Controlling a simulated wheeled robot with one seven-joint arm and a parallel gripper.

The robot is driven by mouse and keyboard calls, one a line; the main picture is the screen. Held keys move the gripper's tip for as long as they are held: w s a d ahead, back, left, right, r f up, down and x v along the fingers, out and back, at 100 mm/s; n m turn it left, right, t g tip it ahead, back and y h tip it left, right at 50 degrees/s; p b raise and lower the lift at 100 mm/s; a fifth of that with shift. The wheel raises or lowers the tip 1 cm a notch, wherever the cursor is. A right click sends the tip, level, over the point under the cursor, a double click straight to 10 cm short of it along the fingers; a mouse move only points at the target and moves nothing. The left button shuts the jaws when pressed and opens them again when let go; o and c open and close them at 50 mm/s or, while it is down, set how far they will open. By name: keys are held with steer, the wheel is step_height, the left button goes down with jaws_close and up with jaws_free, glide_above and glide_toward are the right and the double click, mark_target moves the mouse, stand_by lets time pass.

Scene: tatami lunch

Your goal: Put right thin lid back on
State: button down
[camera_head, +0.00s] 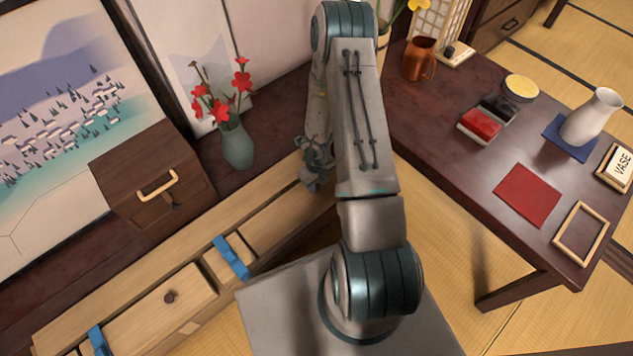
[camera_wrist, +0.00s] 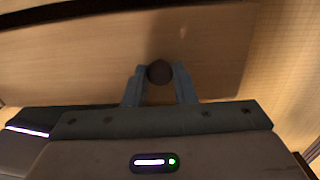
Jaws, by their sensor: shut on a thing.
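A long pale wooden case (camera_head: 120,290) runs along the left side in the head view. Its left thin lid (camera_head: 150,312) has a dark round knob (camera_head: 170,297). A plain wooden panel at the case's right part, which looks like the right thin lid (camera_head: 282,222), lies near my gripper (camera_head: 316,176). In the wrist view, my gripper (camera_wrist: 159,88) is shut on a dark round knob (camera_wrist: 159,71), with a finger on either side. The right lid's wooden face (camera_wrist: 90,60) fills much of that view. My arm hides part of the case's right end, and I cannot tell whether the lid is seated.
Blue strips (camera_head: 230,257) cross the case. A dark drawer box (camera_head: 150,185) and a vase with red flowers (camera_head: 236,145) stand behind it. A dark table (camera_head: 450,150) with a white vase (camera_head: 592,117) and several small items stands at right.

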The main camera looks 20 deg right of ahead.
steer(key=c, duration=1.1)
jaws_free()
step_height(320, 180, up, 14)
steer(key=p, duration=0.8)
